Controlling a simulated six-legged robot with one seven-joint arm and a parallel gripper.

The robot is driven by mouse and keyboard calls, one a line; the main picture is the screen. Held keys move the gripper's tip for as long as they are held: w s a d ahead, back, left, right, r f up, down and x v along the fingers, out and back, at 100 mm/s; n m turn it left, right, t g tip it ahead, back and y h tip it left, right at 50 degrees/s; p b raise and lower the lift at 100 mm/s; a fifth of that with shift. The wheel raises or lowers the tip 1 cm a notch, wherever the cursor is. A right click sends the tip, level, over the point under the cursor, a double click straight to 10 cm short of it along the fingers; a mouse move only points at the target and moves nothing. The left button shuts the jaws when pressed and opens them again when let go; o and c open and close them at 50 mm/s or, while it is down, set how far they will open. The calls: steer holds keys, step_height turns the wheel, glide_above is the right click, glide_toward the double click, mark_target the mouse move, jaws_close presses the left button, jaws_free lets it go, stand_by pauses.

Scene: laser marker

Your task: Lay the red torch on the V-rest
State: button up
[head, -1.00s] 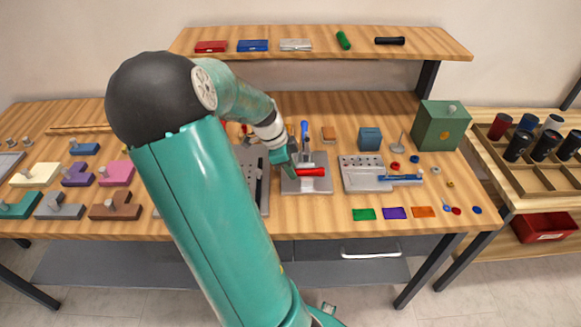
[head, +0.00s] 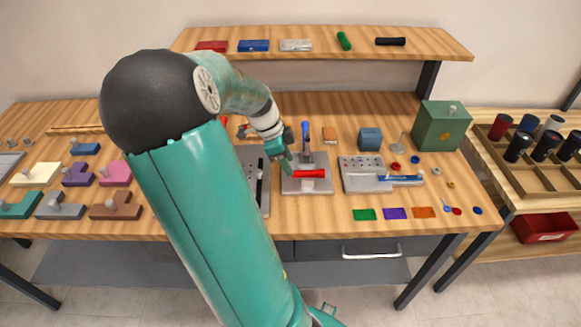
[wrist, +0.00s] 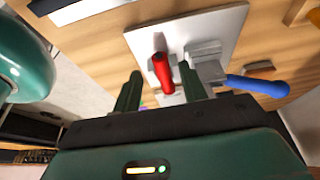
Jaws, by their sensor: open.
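The red torch (head: 309,173) lies across the front part of a light grey plate on the workbench. It also shows in the wrist view (wrist: 162,72), between and beyond my two fingertips and apart from them. My gripper (head: 288,161) is open and empty, just above and left of the torch. In the wrist view my gripper (wrist: 160,90) has its two fingers spread wide. The plate (head: 293,186) carries a grey metal block (wrist: 205,62) with a blue handle (wrist: 258,87). The V-rest under the torch cannot be made out clearly.
A grey plate with holes and a blue torch (head: 400,178) stands to the right. A green box (head: 442,125) stands back right. Coloured cards (head: 395,213) lie near the front edge.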

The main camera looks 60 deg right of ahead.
steer(key=v, duration=0.8)
steer(key=shift+r, duration=0.4)
steer(key=shift+w+a, duration=0.1)
steer(key=shift+w, duration=0.05)
steer(key=w+a+r+n+t+y, duration=0.1)
steer(key=w+a+n+t, duration=0.25)
steer(key=a+n, duration=0.45)
steer(key=w+a+r+n+t, duration=0.2)
steer(key=w+a+n, duration=0.3)
steer(key=a, duration=0.6)
steer(key=s+a+r+n+t, duration=0.1)
steer(key=s+a+n+t, duration=0.1)
steer(key=a+n, duration=0.6)
steer(key=s+a+r+n+t, duration=0.1)
steer(key=s+a+r+n, duration=0.1)
steer(key=a+n, duration=0.7)
steer(key=s+a, duration=0.1)
steer(key=a, duration=0.3)
steer(key=shift+a+r+n+t+y, duration=0.3)
steer(key=shift+a+r+t+y, duration=0.05)
steer(key=shift+y, duration=0.05)
steer(key=shift+s, duration=0.1)
